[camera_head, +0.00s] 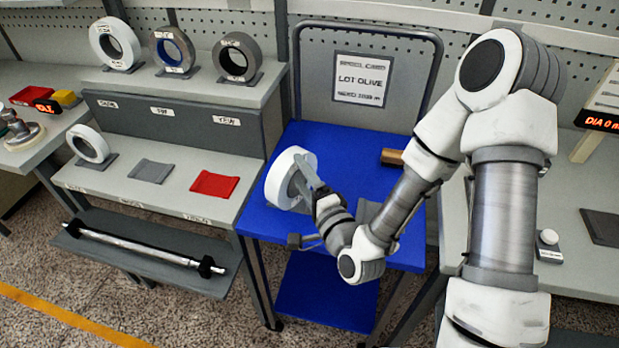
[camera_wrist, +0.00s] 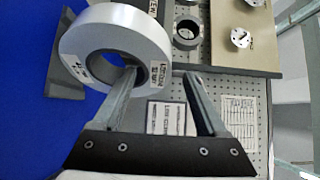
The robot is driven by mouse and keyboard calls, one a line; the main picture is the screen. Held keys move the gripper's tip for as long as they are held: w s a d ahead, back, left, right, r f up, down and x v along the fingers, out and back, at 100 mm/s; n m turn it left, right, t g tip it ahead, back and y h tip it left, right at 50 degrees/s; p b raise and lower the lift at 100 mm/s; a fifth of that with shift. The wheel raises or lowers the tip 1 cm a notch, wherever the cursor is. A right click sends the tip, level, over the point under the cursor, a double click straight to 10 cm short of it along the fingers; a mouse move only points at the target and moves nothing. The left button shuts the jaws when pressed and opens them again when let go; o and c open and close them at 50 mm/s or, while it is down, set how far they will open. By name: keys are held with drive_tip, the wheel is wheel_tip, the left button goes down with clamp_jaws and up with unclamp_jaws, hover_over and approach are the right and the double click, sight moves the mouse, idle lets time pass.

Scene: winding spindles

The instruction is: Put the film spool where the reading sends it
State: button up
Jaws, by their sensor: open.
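The film spool, a thick white roll (camera_head: 276,182) with a dark core, stands upright on the blue cart top (camera_head: 330,140). My gripper (camera_head: 308,172) is at the roll's right side, jaws apart. In the wrist view my gripper (camera_wrist: 160,76) has one finger overlapping the core opening and the other outside the rim; I cannot tell how deep the first finger reaches. A display (camera_head: 602,122) at the right reads "DIA 0" with a blurred unit. A card (camera_head: 362,79) behind the cart reads "LOT OLIVE".
The left rack has several rolls on its upper shelf (camera_head: 240,92), and a white roll (camera_head: 88,144), a grey pad (camera_head: 152,171) and a red pad (camera_head: 214,184) below. A metal bar (camera_head: 140,248) lies lower. A brown block (camera_head: 392,157) sits on the cart.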

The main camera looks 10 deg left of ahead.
drive_tip(key=shift+p+v, duration=1.8)
drive_tip(key=shift+p, duration=1.1)
drive_tip(key=w+d+r+n+g+h, duration=0.4)
drive_tip(key=w+d+n, duration=0.15)
drive_tip(key=n, duration=0.35)
drive_tip(key=s+d+r+n+g+h, duration=0.15)
drive_tip(key=d+r+h, duration=0.25)
drive_tip(key=d+r, duration=0.4)
drive_tip(key=s+d+r+g, duration=0.1)
drive_tip(key=s+d+r, duration=0.1)
drive_tip(key=s, duration=0.5)
drive_tip(key=s+d+r+g+h, duration=0.1)
drive_tip(key=s+d+r, duration=0.1)
drive_tip(key=s+r, duration=0.3)
drive_tip(key=s+d+r+g, duration=0.1)
drive_tip(key=s+r+g, duration=0.1)
drive_tip(key=s, duration=0.7)
drive_tip(key=shift+d+r+n+h, duration=0.4)
drive_tip(key=shift+r+n, duration=0.05)
drive_tip(key=shift+r, duration=0.45)
